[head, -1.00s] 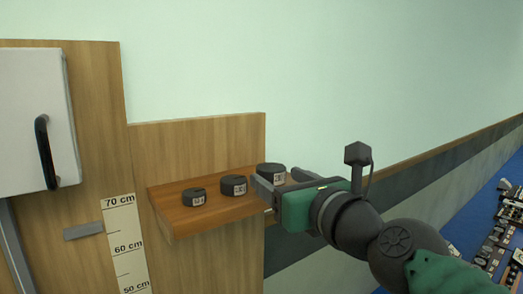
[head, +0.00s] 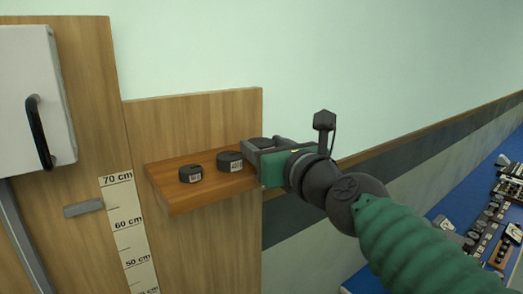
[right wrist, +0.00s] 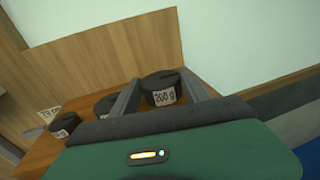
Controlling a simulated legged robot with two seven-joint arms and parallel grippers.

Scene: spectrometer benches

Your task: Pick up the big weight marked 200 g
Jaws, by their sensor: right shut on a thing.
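The big dark round weight (right wrist: 160,90) has a white label reading "200 g" and sits between the two grey fingers in the right wrist view. My right gripper (head: 263,145) is shut on it at the right end of the small wooden shelf (head: 170,204). In the head view the fingers and green gripper body hide most of this weight. It is upright; I cannot tell whether it touches the shelf. My left gripper is not in view.
A middle-sized weight (head: 229,162) and a small weight (head: 191,174) stand on the shelf left of my right gripper. A wooden back panel (head: 190,120) rises behind. A white cabinet (head: 30,90) with a black handle and a centimetre scale (head: 128,235) are at left.

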